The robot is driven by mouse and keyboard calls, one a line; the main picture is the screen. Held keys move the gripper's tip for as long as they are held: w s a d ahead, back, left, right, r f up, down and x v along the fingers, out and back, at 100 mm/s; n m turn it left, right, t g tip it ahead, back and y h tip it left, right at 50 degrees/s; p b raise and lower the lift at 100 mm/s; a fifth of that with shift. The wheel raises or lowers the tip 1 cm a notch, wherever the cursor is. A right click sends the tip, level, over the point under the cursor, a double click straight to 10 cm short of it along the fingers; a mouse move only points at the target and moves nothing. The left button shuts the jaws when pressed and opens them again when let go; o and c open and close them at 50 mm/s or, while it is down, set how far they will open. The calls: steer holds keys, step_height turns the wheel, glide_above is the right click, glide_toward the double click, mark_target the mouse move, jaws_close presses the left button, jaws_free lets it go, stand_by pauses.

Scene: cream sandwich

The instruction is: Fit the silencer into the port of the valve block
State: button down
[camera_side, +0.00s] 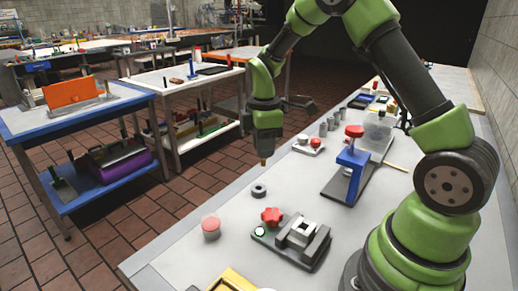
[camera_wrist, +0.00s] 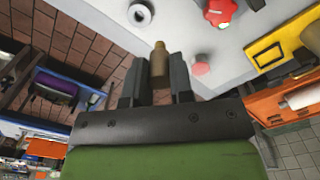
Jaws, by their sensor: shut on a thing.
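My gripper (camera_side: 264,153) hangs over the far-left edge region of the bench, pointing down. In the wrist view, my gripper (camera_wrist: 157,66) is shut on the silencer (camera_wrist: 158,60), a small brass-coloured plug whose end sticks out past the fingertips. The silencer's tip also shows below the gripper in the side view (camera_side: 263,162). A silvery block, apparently the valve block (camera_side: 302,232), sits on a dark base plate nearer the camera, well apart from the gripper. Its port cannot be made out. A red star knob (camera_side: 271,215) stands beside it; the knob also shows in the wrist view (camera_wrist: 220,12).
A grey ring (camera_side: 259,190) lies on the bench below the gripper, towards the camera. A red-topped round piece (camera_side: 211,228) stands left of the base plate. A blue press-like fixture (camera_side: 351,165) stands to the right. A yellow tray (camera_side: 232,280) is at the front.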

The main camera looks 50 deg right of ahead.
steer(key=s+a+n, duration=0.2)
steer(key=s+a, duration=0.1)
steer(key=s, duration=0.4)
steer(key=s+a+r+n, duration=0.1)
steer(key=s+a+n, duration=0.1)
steer(key=s, duration=0.5)
steer(key=shift+s+a+r+n, duration=0.2)
steer(key=shift+a+n, duration=0.1)
steer(key=shift+a, duration=0.15)
steer(key=shift+f, duration=2.9)
steer(key=shift+f, duration=1.6)
steer(key=c, duration=0.9)
jaws_free()
steer(key=shift+r, duration=0.15)
step_height(320, 180, up, 10)
steer(key=shift+f, duration=0.15)
